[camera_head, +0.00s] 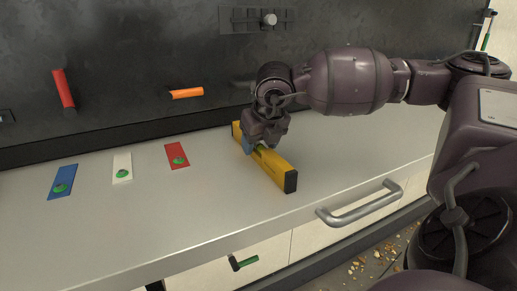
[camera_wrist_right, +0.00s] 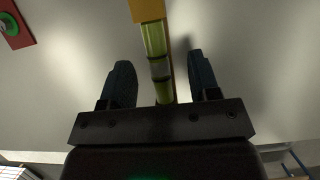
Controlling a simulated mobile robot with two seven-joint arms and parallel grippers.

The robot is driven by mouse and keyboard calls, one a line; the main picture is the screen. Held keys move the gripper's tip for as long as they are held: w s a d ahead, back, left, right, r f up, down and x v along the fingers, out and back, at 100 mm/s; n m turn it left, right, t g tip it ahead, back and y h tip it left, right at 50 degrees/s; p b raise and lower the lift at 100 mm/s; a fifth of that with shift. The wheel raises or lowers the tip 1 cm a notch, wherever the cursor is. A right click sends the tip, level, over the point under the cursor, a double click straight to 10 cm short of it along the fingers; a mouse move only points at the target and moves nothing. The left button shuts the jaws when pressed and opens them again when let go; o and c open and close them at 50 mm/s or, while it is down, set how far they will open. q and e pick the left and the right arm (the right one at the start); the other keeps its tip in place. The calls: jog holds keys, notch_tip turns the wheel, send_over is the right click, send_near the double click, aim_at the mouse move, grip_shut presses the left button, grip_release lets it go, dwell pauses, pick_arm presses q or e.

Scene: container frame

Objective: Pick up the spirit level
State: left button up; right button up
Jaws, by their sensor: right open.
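The spirit level (camera_head: 275,171) is a yellow bar with black end caps, lying on the grey worktop right of the middle in the head view. My right gripper (camera_head: 263,146) is over its middle, pointing down. In the right wrist view the level's green vial (camera_wrist_right: 155,50) with dark bands lies between my two open fingers (camera_wrist_right: 164,85), with a gap on each side. The level's near part is hidden behind the gripper's bar in that view. My left gripper is not in view.
On the worktop (camera_head: 120,225) lie a blue plate (camera_head: 65,176), a white plate (camera_head: 122,161) and a red plate (camera_head: 173,149), each with a green button. A metal handle (camera_head: 360,205) juts out at the front edge. A dark wall rises behind.

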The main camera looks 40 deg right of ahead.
jog(key=shift+x, duration=1.15)
grip_shut()
jog(key=shift+r, duration=0.1)
jog(key=shift+d+r, duration=0.1)
